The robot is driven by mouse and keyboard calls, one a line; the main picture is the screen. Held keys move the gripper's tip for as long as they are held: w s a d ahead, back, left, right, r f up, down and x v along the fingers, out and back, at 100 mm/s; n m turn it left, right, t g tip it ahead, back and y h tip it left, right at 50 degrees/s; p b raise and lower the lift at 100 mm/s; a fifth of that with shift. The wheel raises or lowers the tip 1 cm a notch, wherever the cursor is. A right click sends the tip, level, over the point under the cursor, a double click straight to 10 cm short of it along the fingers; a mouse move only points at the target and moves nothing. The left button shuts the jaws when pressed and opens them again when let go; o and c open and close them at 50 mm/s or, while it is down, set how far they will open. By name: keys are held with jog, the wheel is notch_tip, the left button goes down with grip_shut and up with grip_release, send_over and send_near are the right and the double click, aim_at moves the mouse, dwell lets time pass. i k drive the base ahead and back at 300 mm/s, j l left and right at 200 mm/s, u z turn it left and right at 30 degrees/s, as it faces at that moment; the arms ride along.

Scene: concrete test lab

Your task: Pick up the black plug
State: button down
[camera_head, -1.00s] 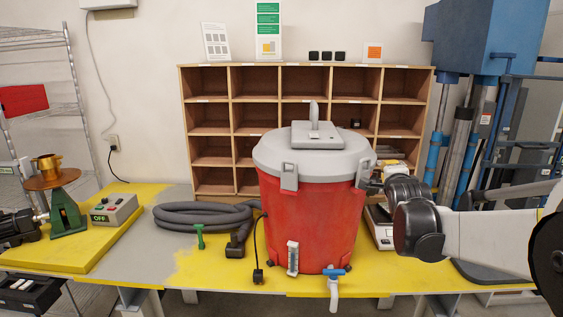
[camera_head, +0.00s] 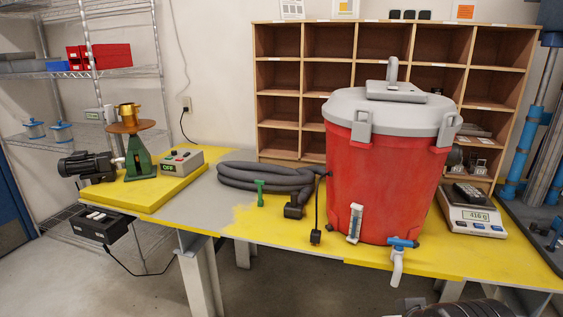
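The black plug (camera_head: 315,237) hangs on a thin black cord at the front left of the red tank (camera_head: 385,190), over the yellow tabletop. It is small, and I cannot tell whether it touches the table. My gripper (camera_head: 411,307) shows only as a dark piece at the bottom edge, right of the plug and below the tank's tap. It is apart from the plug. Its fingers are mostly cut off by the frame, so whether it is open or shut cannot be seen.
A blue-handled tap (camera_head: 400,244) juts from the tank's front. A grey hose (camera_head: 262,178) and a green tool (camera_head: 260,192) lie left of the plug. A scale (camera_head: 472,215) stands right of the tank. Wooden cubbies (camera_head: 280,75) stand behind. Floor is open in front.

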aim_at(316, 234)
jog(key=u, duration=1.45)
jog(key=i+l, duration=0.15)
jog(key=l, duration=0.5)
jog(key=i+l+u, duration=0.15)
jog(key=l, duration=0.5)
jog(key=i+l, duration=0.1)
jog(key=l, duration=0.6)
jog(key=i+l+u, duration=0.15)
jog(key=l, duration=0.5)
jog(key=k, duration=0.05)
